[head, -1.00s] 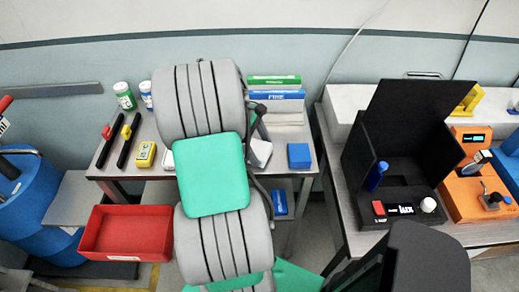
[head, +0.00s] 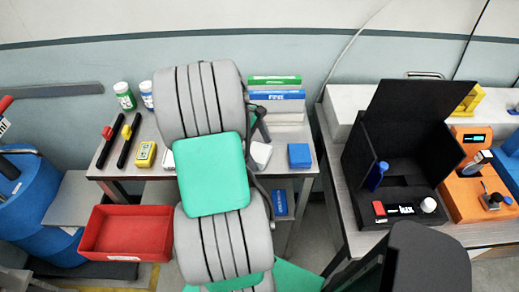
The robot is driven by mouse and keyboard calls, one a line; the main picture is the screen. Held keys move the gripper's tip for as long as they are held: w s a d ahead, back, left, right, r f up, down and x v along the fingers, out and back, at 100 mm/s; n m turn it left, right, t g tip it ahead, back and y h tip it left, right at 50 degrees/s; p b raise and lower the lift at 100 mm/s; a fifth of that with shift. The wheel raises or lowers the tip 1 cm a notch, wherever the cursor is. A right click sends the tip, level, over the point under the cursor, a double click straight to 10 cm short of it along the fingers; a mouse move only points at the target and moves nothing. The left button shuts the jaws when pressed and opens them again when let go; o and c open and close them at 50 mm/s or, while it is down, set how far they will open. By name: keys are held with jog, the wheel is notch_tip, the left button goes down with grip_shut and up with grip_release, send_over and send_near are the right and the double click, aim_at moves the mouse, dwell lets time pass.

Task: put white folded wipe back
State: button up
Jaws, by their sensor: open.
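A small white piece (head: 261,155), which looks like the folded wipe, lies on the grey table just right of my arm; its left part is hidden by the arm. My gripper (head: 261,122) shows only in part as dark pieces beyond my arm, above and behind the white piece. It is open, and I see nothing held in it. Whether it touches anything is hard to tell.
A blue block (head: 299,155) sits right of the white piece. Green and blue boxes (head: 276,88) lie stacked on a pale pile behind. A yellow meter (head: 145,154), dark tools and bottles (head: 124,95) are left. A red bin (head: 126,232) sits lower left. A black open case (head: 400,150) is right.

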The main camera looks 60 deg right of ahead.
jog(key=p+v, duration=0.3)
jog(key=v, duration=0.8)
jog(key=w+a+r+t+h, duration=0.25)
jog(key=w+a+r, duration=0.25)
jog(key=w+a, duration=0.45)
jog(key=w+a+t+y, duration=0.2)
jog(key=a+t, duration=0.4)
jog(key=a, duration=2.1)
jog(key=shift+w+a+m+y, duration=0.2)
jog(key=shift+w+m+y, duration=0.1)
jog(key=shift+m+y, duration=0.15)
